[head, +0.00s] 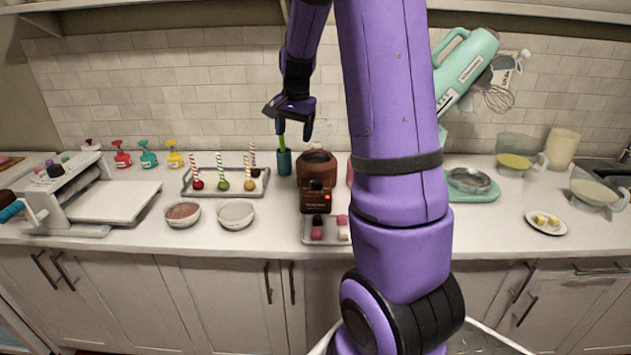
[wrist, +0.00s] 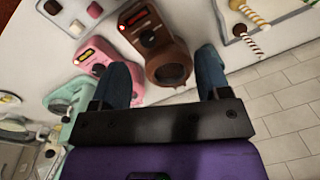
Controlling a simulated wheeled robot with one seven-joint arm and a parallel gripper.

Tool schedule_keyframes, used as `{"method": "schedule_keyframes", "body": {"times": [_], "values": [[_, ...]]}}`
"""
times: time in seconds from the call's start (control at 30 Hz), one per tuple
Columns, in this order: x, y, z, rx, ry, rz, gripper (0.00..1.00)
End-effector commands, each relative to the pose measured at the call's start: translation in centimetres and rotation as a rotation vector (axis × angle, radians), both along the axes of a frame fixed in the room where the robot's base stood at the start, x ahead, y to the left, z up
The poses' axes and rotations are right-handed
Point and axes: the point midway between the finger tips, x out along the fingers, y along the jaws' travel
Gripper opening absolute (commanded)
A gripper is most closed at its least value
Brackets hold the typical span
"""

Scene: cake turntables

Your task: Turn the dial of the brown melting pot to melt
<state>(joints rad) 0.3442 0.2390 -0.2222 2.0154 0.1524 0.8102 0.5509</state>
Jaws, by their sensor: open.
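The brown melting pot (head: 315,166) stands on the counter left of my arm in the head view. Its front carries a lit red display and a dark dial (head: 316,185); the dial's setting is too small to read. In the wrist view the pot (wrist: 181,48) shows from above, with the dial (wrist: 150,38) between the red display and the dark round bowl. My gripper (head: 291,126) is open and empty, above and slightly left of the pot, touching nothing. In the wrist view its two blue fingers (wrist: 163,62) are spread apart, with the pot between and beyond them.
A pink melting pot (wrist: 96,57) and a mint one (wrist: 62,104) stand beside the brown one. A tray of small sweets (head: 317,240) lies in front. My arm hides counter to the right.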

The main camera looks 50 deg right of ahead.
Motion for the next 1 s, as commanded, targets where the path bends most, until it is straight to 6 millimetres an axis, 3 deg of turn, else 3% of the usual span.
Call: {"method": "schedule_keyframes", "body": {"times": [0.03, 0.2, 0.4, 0.67, 1.0], "values": [[0.4, -1.8, -1.7, 0.006, 0.023, -0.053, 0.70], [1.1, -6.4, -6.1, 0.013, 0.072, -0.203, 0.70], [1.1, -9.3, -8.9, 0.013, 0.101, -0.294, 0.70], [1.0, -9.8, -11.3, 0.015, 0.107, -0.312, 0.70], [1.0, -9.7, -17.1, 0.015, 0.107, -0.310, 0.70]]}}
